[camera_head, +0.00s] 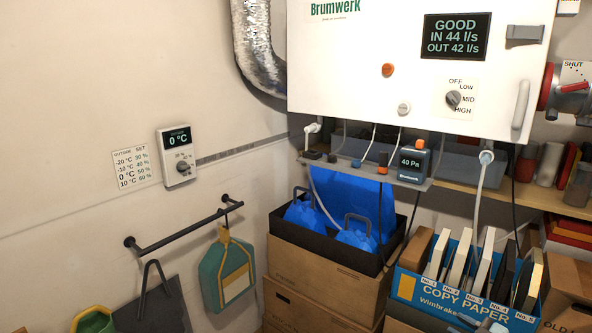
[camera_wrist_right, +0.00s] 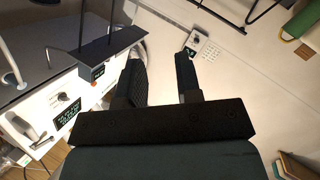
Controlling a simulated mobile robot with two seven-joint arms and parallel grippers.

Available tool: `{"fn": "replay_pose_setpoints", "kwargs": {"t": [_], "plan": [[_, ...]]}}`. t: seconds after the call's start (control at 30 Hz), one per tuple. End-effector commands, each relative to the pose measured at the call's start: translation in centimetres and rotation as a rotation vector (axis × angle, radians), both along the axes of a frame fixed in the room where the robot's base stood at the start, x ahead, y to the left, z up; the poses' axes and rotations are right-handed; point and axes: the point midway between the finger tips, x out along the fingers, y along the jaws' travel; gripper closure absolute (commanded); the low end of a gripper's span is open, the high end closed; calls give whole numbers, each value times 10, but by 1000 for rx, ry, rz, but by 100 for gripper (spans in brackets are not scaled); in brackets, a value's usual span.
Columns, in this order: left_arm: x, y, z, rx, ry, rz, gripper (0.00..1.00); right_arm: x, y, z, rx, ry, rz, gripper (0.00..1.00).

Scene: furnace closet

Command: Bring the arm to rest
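My right gripper (camera_wrist_right: 160,75) shows in the right wrist view. Its two dark fingers stand apart with a clear gap and nothing between them. Beyond the fingertips lies the pale wall with the small white controller (camera_wrist_right: 200,45). The white ventilation unit (camera_wrist_right: 50,110) is left of the fingers in that view, apart from them as far as I can tell. In the head view I cannot clearly make out the right gripper; only a small pale-blue part shows at the bottom edge, in front of the copy paper box. My left gripper is in neither view.
The white unit (camera_head: 350,70) hangs over a ledge with hoses and a 40 Pa gauge (camera_head: 409,164). Below are a cardboard box (camera_head: 320,270) and a blue file box (camera_head: 430,295). A wall rail (camera_head: 180,230) carries a green bag (camera_head: 226,270). Shelves stand right.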

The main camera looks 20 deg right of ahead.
Motion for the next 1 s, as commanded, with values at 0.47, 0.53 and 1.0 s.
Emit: {"fn": "replay_pose_setpoints", "kwargs": {"t": [0.47,0.53,1.0], "plan": [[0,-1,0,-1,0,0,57,-158,261,-157,358,457,-195,68],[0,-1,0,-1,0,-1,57,-171,288,-159,392,505,-200,68],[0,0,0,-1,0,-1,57,-189,327,-158,434,574,-200,68]]}}
